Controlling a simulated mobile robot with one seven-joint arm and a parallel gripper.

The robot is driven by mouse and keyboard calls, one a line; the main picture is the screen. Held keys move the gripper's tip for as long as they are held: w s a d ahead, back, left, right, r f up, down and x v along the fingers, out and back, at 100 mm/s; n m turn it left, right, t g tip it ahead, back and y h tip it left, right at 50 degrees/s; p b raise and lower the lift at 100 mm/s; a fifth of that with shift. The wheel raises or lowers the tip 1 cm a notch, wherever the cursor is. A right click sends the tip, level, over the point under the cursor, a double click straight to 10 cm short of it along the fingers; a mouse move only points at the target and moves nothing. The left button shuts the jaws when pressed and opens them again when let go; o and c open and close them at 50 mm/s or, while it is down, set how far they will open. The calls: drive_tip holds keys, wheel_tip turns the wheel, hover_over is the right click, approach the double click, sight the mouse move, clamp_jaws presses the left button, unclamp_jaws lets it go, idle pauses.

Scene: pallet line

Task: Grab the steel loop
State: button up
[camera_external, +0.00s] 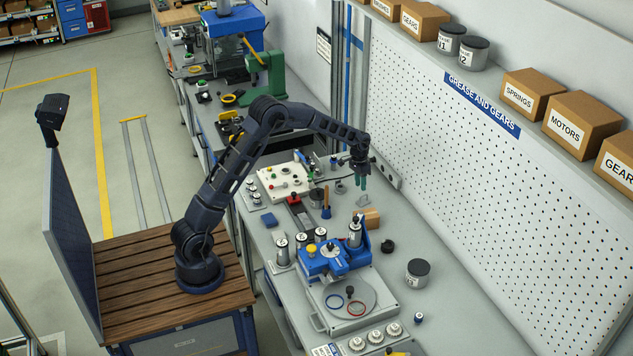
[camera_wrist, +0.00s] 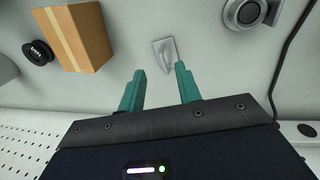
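The steel loop (camera_wrist: 165,52) appears to be the small silver piece with a flat plate and a bent bar, lying on the grey bench in the wrist view. In the external view a small silvery piece (camera_external: 362,201) lies just below my gripper, too small to make out well. My gripper (camera_external: 359,183) points down over the bench with two teal fingers. In the wrist view the fingers of my gripper (camera_wrist: 160,72) are apart with nothing between them. The loop shows just beyond the fingertips, nearer the right finger. I cannot tell the height gap.
A cardboard box (camera_wrist: 75,35) stands close to the loop, left in the wrist view. A black spool (camera_wrist: 38,52) is beyond it. A round grey part (camera_wrist: 246,12) lies right of the loop. A blue fixture (camera_external: 330,258) and a perforated wall (camera_external: 480,160) flank the area.

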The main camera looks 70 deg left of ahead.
sight(363, 199)
drive_tip(key=shift+w+d+f, duration=0.1)
drive_tip(key=shift+d+f, duration=0.15)
drive_tip(key=shift+f, duration=1.35)
drive_tip(key=shift+d+f, duration=0.2)
drive_tip(key=shift+f, duration=1.35)
clamp_jaws()
